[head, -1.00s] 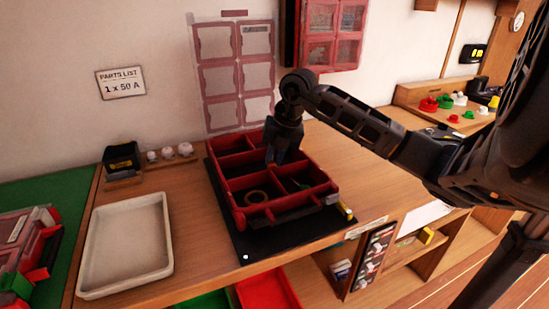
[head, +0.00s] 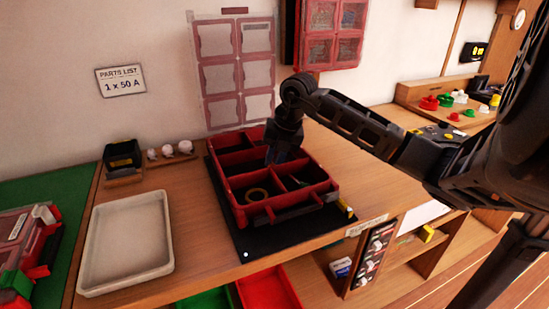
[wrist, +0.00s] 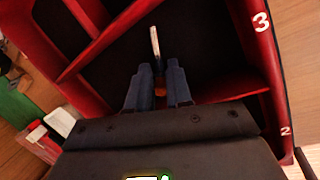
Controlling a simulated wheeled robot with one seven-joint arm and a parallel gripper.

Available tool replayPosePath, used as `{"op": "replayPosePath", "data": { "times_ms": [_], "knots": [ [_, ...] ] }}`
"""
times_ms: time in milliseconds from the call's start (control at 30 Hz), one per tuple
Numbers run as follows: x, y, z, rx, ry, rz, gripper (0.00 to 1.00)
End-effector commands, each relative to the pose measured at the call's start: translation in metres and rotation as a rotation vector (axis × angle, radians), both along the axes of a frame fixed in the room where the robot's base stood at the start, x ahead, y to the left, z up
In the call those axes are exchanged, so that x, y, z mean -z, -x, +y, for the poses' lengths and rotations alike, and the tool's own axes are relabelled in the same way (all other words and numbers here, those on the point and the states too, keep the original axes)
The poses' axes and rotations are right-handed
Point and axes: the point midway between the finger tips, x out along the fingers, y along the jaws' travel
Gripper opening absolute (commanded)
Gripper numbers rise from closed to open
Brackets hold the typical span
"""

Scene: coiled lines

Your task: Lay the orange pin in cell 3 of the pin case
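The red pin case (head: 240,212) sits on a black mat, and my gripper (head: 278,156) reaches down into its far part. In the wrist view the two blue-grey fingers (wrist: 160,74) are close together with a narrow gap. The orange pin (wrist: 155,46) shows its pale shaft beyond the fingertips and a bit of orange between the fingers. The fingers and pin are over the dark-floored cell beside the white 3 on the case rim (wrist: 248,45). A red divider (wrist: 245,90) separates it from the cell by the 2. Height above the floor is unclear.
A ring (head: 257,195) lies in a near cell of the case. An empty pale tray (head: 127,245) stands to the left on the table. Wood right of the case is bare.

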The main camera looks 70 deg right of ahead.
Motion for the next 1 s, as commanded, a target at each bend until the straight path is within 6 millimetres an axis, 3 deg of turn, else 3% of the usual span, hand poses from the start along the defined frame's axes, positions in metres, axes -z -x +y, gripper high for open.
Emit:
{"op": "replayPosePath", "data": {
  "times_ms": [133,600,800,1000],
  "knots": [
    [-0.013,0.005,0.0,0.0,0.0,0.006,0.28],
    [-0.101,0.03,0.003,-0.001,0.002,0.004,0.28],
    [-0.116,0.034,0.004,0.0,0.0,0.003,0.28],
    [-0.118,0.035,0.004,0.001,-0.002,0.002,0.28]
  ]
}}
